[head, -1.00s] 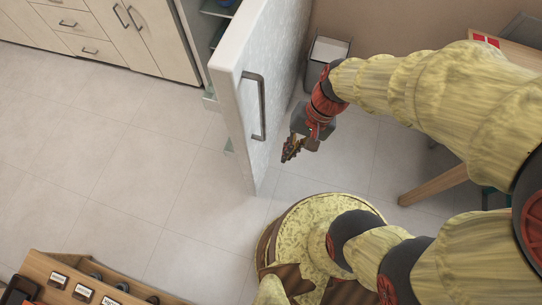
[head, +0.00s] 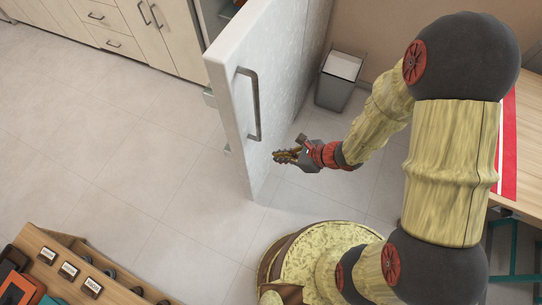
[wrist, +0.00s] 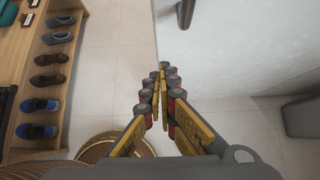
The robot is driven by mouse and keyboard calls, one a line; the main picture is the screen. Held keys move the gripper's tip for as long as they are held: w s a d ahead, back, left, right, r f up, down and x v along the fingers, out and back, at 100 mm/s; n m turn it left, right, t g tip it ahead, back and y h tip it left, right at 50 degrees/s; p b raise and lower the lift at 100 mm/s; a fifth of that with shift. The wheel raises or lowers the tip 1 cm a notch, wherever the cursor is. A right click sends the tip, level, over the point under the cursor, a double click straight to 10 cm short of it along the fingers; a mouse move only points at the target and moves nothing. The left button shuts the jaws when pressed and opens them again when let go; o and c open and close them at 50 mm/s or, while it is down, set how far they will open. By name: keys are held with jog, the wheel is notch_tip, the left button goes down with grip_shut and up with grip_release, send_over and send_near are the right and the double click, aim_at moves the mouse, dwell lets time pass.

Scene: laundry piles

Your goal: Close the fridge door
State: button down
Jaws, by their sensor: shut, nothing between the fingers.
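In the wrist view the fingers (wrist: 159,76) are together and empty, close to the door (wrist: 225,50). I cannot tell whether they touch it.
A grey bin (head: 337,82) stands behind the door by the wall. A wooden shoe rack (head: 62,244) is at bottom left, and light cabinets (head: 120,25) are at top left. A wooden table (head: 522,140) is at right. The tiled floor (head: 110,130) left of the door is clear.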

jog(key=b, duration=0.3)
send_near(245, 155)
notch_tip(245, 155, down, 3)
jog(key=d, duration=0.1)
jog(key=shift+w+a+f+b, duration=0.15)
jog(key=shift+w+a+b, duration=0.15)
jog(key=shift+a, duration=0.65)
jog(key=shift+w+a+f+b, duration=0.15)
jog(key=shift+w+a, duration=0.25)
jog(key=shift+a, duration=0.6)
jog(key=shift+a, duration=0.1)
